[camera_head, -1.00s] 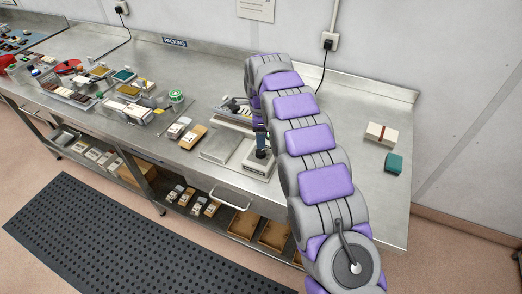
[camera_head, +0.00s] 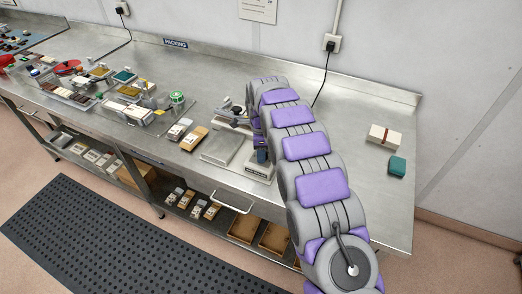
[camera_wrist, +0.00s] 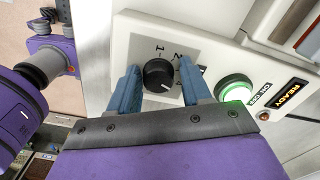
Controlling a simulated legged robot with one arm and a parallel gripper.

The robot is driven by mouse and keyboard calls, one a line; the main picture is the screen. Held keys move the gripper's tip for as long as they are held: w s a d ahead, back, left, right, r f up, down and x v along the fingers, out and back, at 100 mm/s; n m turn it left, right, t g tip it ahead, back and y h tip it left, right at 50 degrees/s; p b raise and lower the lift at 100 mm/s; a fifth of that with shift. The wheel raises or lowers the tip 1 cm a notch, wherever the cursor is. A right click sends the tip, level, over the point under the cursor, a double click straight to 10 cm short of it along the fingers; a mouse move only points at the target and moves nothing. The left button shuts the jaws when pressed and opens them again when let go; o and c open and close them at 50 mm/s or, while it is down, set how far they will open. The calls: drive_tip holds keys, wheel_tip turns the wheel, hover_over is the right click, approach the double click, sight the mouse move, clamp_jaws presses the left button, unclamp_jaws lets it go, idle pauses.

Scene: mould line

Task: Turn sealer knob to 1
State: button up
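In the wrist view the sealer's pale panel (camera_wrist: 135,32) carries a round black knob (camera_wrist: 158,75) with the marks 1 and 2 beside it. The knob has a light pointer line, but its exact setting is hard to read. My gripper (camera_wrist: 159,84) is open, with one blue finger on each side of the knob. I cannot tell whether either finger touches it. In the head view the sealer (camera_head: 234,112) is partly hidden behind my arm, and the knob cannot be seen there.
A lit green ON/OFF button (camera_wrist: 235,89) and a READY label (camera_wrist: 290,96) are right of the knob. A flat scale plate (camera_head: 221,147) sits beside my arm on the steel bench.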

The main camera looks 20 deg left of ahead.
drive_tip(key=shift+d+r, duration=0.15)
drive_tip(key=shift+d, duration=0.25)
drive_tip(key=c, duration=0.7)
